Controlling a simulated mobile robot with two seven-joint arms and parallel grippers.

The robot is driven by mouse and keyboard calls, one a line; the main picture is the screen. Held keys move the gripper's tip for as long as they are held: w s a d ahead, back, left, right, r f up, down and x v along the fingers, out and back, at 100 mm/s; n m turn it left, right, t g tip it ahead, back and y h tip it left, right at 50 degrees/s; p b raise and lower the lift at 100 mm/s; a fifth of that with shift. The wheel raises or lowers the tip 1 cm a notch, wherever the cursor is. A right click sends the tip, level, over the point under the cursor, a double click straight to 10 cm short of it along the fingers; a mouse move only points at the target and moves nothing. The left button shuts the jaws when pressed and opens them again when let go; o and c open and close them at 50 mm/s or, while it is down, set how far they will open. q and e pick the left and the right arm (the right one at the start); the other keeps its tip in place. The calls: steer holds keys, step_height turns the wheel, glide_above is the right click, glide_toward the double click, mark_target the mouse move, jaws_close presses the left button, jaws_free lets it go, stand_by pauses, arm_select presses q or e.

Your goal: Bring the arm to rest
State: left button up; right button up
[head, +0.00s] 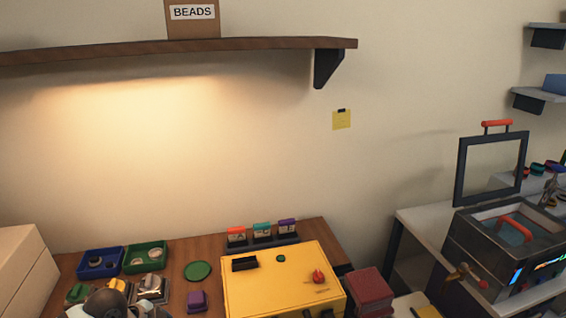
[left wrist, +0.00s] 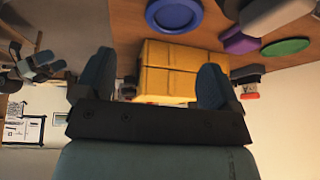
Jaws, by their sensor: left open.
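My left gripper (left wrist: 151,78) shows in the left wrist view with its two dark fingers spread wide apart. No held object shows between them. A yellow box (left wrist: 170,55) appears beyond the fingers, framed by the gap; I cannot tell the distance. In the head view a yellow box (head: 260,290) with a red knob stands on the wooden bench. A grey and brown rounded shape at the bottom left edge of the head view may be part of my left arm; no fingers can be made out there. My right gripper is in neither view.
Blue (head: 84,274) and green (head: 130,268) trays, a green disc (head: 197,271) and a purple block (head: 196,301) lie on the bench (head: 220,250). A cardboard box (head: 25,270) is at left. A wall shelf (head: 180,46) hangs above. A metal machine (head: 475,240) stands at right.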

arm_select(q)
steer(key=shift+n+t+h, duration=0.4)
steer(key=shift+n+t, duration=0.4)
steer(key=d+f, duration=0.1)
steer(key=s+d+f, duration=0.1)
steer(key=d+f, duration=0.1)
steer(key=shift+d+f+p, duration=0.15)
steer(key=shift+d+p, duration=0.1)
steer(key=shift+p, duration=0.15)
steer(key=s+d+f+n+t, duration=0.1)
steer(key=s+d+f+n+t+p, duration=0.1)
steer(key=s+d, duration=0.1)
steer(key=shift+s+n, duration=0.15)
steer(key=shift+n, duration=0.15)
steer(key=s+f+n+t+y+p, duration=0.2)
steer(key=s+n+t, duration=0.3)
steer(key=s, duration=0.7)
steer(key=shift+s+f+n+y+p, duration=0.25)
steer(key=shift+n+y+p, duration=0.05)
steer(key=shift+n, duration=0.5)
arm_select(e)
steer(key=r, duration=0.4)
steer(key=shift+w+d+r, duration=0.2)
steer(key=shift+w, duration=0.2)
